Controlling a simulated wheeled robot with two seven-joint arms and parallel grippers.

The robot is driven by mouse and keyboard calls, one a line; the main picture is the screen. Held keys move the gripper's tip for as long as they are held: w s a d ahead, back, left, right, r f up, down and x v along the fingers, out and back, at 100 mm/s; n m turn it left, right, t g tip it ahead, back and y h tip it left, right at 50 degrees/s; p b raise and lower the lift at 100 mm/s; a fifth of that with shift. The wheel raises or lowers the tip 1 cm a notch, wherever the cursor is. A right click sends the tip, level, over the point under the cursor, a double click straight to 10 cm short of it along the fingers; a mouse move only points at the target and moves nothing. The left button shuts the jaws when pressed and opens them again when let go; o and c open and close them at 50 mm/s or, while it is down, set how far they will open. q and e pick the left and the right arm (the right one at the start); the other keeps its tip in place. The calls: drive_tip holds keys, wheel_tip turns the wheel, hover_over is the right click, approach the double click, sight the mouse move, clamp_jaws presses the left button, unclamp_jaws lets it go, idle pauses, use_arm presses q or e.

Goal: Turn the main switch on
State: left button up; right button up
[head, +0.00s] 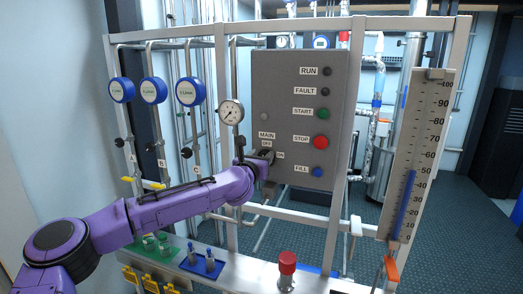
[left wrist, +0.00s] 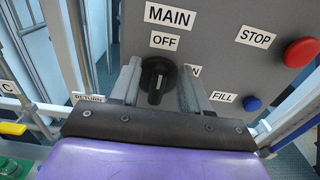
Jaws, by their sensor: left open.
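The main switch is a round black rotary knob, seen closely in the left wrist view (left wrist: 157,80), below the MAIN and OFF labels. In the head view the left gripper (head: 265,160) is at the panel's lower left and hides most of the knob. My right gripper is not in view.
The panel also has a green START button (head: 323,114), a red STOP button (head: 320,142) and a blue FILL button (head: 318,171). A pressure gauge (head: 231,112) is left of the panel. A scaled level column (head: 420,150) stands at the right.

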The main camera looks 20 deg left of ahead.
use_arm(q)
drive_tip(key=shift+w, duration=0.25)
clamp_jaws()
drive_tip(key=shift+d, duration=0.1)
drive_tip(key=shift+f+m, duration=0.1)
drive_tip(key=shift+m, duration=0.2)
drive_tip(key=shift+d+f+m+b, duration=0.4)
drive_tip(key=shift+m+b, duration=0.35)
drive_tip(key=shift+m, duration=2.1)
drive_tip(key=shift+d+f+m+b, duration=0.4)
drive_tip(key=shift+m+b, duration=0.35)
drive_tip(key=shift+m, duration=2.15)
drive_tip(key=shift+d+f+m+b, duration=0.4)
drive_tip(key=shift+m+b, duration=0.35)
drive_tip(key=shift+m, duration=2.1)
